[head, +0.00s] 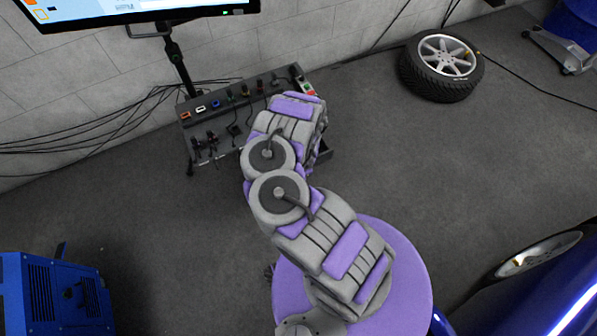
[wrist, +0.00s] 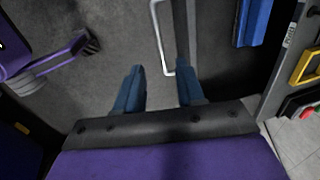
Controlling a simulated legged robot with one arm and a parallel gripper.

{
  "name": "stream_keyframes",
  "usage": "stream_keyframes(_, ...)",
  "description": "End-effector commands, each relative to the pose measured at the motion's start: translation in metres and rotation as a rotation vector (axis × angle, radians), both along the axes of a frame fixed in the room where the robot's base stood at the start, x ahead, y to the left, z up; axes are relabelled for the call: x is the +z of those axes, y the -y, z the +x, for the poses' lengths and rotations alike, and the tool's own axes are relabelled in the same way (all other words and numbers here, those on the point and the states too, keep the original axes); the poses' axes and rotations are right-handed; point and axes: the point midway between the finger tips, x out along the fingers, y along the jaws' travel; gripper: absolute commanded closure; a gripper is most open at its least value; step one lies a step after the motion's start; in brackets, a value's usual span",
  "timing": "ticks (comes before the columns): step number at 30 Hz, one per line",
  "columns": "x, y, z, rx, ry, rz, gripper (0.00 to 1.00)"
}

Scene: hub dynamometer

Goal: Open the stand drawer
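The stand (head: 222,113) is a dark console below the monitor at the back wall, with several coloured connectors on top. My arm hides much of its front. A dark box-like edge (head: 324,151), apparently the drawer, shows past my arm. In the wrist view, a pale bracket handle (wrist: 160,40) stands off a dark drawer front (wrist: 181,25). My gripper (wrist: 160,88) is open, with two blue fingers apart. The handle's near end lies between the fingertips, closer to the right one; I cannot tell if they touch. Space behind the front suggests the drawer is partly out.
A blue object (wrist: 254,22) lies behind the drawer front. A loose wheel (head: 441,68) lies at the back right. A blue car (head: 560,290) is at the lower right, a blue machine (head: 55,295) at the lower left. Cables run along the left wall. The floor between is clear.

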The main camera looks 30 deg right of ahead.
Motion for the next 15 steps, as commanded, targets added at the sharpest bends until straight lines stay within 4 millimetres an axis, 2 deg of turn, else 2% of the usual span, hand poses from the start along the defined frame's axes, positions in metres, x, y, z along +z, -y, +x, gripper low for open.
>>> stream_keyframes(1, 0.012, -0.002, 0.0, -0.003, 0.004, 0.005, 0.62)
stream_keyframes(3, 0.021, -0.002, -0.003, 0.001, -0.002, 0.001, 0.62)
stream_keyframes(15, 0.056, -0.001, -0.011, 0.003, -0.004, -0.002, 0.62)
